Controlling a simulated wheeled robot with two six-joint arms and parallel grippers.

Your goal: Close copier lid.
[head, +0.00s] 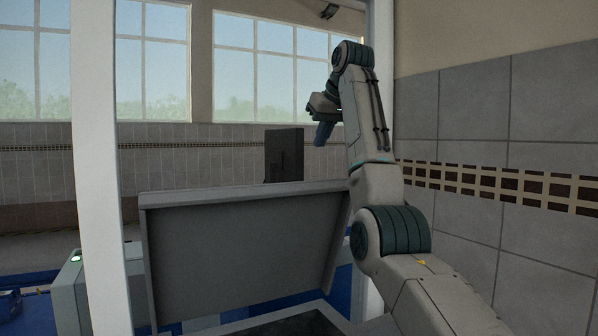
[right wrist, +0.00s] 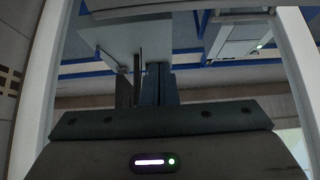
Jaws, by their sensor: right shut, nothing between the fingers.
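The grey copier lid (head: 243,250) stands raised and tilted in the middle of the head view, its broad face toward me. Part of the copier body (head: 300,325) shows below it at the bottom edge, mostly cut off by the frame. My right arm rises on the right, in front of the lid's right side. My right gripper (head: 322,132) is above the lid's top edge, apart from it as far as I can tell. Its fingers also show in the right wrist view (right wrist: 148,88), shut with nothing held. My left gripper is not in view.
A white post (head: 98,170) stands left of the lid, and another is partly behind my right arm. A tiled wall (head: 470,130) is close on the right. A dark upright panel (head: 284,155) shows behind the lid. A grey machine (head: 68,295) stands at lower left.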

